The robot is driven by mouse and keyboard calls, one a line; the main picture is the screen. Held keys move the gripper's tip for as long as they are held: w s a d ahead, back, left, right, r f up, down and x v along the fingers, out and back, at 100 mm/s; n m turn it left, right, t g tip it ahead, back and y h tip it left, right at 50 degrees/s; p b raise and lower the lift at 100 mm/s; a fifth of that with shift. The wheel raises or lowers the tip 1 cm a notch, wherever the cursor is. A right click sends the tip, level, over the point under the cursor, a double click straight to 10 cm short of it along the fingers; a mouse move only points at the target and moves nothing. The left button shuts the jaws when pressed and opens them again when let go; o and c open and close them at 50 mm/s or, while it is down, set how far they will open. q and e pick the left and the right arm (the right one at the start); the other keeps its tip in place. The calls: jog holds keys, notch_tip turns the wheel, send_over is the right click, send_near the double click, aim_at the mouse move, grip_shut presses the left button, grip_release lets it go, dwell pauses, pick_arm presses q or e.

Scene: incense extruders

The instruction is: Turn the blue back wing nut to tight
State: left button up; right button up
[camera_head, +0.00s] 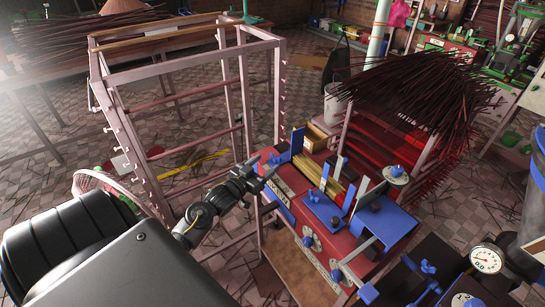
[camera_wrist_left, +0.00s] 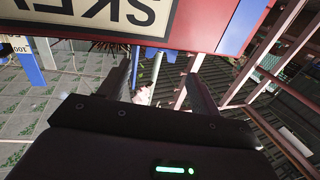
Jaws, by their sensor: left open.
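The red extruder machine (camera_head: 284,187) has blue parts on its top and near side. A small blue piece (camera_head: 275,159) shows at its back end, right by my left gripper (camera_head: 262,168); it may be the back wing nut, but I cannot tell for sure. Other blue wing-like knobs sit on round plates along the near side (camera_head: 308,240) and on top (camera_head: 396,171). My left gripper is open. In the left wrist view its two fingers (camera_wrist_left: 160,78) stand apart with nothing visible between them, below a red panel with an upside-down label. My right gripper is not seen.
A pink metal rack (camera_head: 189,77) stands behind and left of the machine, close to my left arm. A dark machine with a gauge (camera_head: 486,260) is at the lower right. A pile of incense sticks (camera_head: 415,88) lies behind. Tiled floor is littered with sticks.

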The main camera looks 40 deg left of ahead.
aim_at(274, 156)
pick_arm(q)
jog(key=w, duration=0.5)
jog(key=c, duration=1)
jog(key=m+h, duration=0.2)
jog(key=h, duration=0.1)
jog(key=shift+a, duration=0.25)
jog(key=shift+m+g+h+b, duration=0.35)
jog(key=shift+m+h, duration=0.35)
jog(key=shift+h, duration=0.5)
